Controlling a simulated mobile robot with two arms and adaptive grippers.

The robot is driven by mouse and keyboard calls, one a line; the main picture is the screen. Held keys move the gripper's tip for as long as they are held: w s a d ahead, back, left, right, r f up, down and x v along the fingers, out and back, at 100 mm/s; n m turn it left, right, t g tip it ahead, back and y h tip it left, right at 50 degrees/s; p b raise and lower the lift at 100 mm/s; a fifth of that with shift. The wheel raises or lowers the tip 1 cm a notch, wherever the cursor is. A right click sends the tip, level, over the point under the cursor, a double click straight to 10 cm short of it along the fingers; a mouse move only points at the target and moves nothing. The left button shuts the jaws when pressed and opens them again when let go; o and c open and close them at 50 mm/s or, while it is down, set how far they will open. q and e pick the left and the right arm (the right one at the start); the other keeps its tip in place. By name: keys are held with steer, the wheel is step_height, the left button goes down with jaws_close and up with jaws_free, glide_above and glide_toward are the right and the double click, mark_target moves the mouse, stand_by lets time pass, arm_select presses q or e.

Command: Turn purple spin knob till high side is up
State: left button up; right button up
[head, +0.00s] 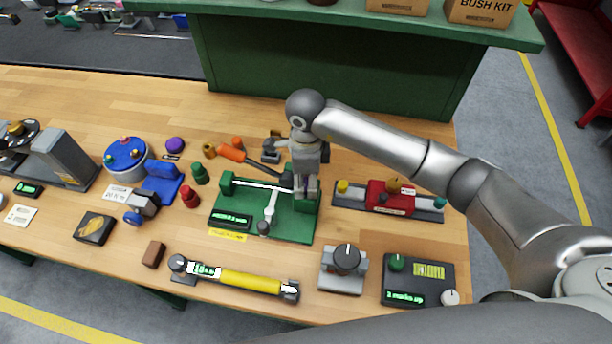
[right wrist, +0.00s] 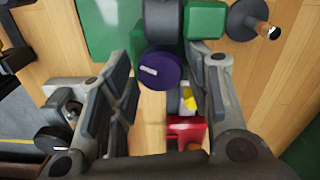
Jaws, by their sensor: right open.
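The purple knob (right wrist: 165,72) shows in the right wrist view as a round purple disc with a short white mark on its face. It is on the end of a dark cylinder at the green fixture. My right gripper (right wrist: 163,95) is open, with one finger on each side of the knob; I cannot tell whether either finger touches it. In the head view my right gripper (head: 307,190) reaches down at the right end of the green fixture (head: 292,230) and largely hides the knob. My left gripper is not in view.
A red block on a grey rail (head: 388,198) stands just right of the fixture. A grey knob box (head: 344,268), a green-knob box (head: 420,280) and a yellow-handled tool (head: 250,281) are in front.

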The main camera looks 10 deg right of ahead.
steer(key=shift+f, duration=0.35)
steer(key=c, duration=0.8)
